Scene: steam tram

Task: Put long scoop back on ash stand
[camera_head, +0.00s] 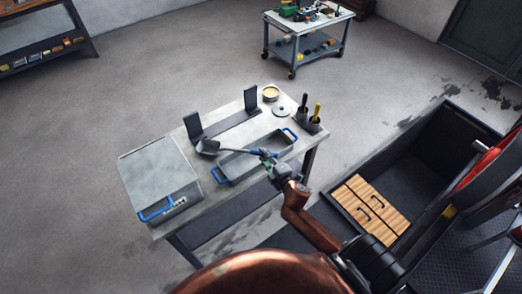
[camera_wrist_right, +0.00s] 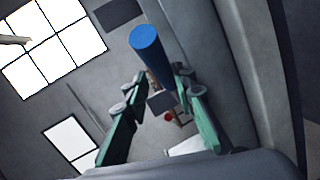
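The long scoop has a dark pan (camera_head: 208,147) and a blue-ended handle (camera_head: 255,152). In the head view it reaches across the grey tray, its pan near the left upright of the ash stand (camera_head: 222,125). The stand is a dark bar with two dark uprights on the table. My right gripper (camera_head: 268,162) is at the handle's blue end. In the right wrist view the blue handle (camera_wrist_right: 152,55) runs between the green-padded fingers (camera_wrist_right: 160,85), close to the right one. A gap shows beside the left one. Whether the pan touches anything is unclear. My left gripper is not in view.
The grey table holds a box (camera_head: 158,178) with a blue handle at left, the tray (camera_head: 235,165) with blue handles, a yellow-filled bowl (camera_head: 270,93), a round lid (camera_head: 281,111) and a dark holder (camera_head: 308,125) with tools. A dark open-topped bay (camera_head: 432,150) lies right of the table.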

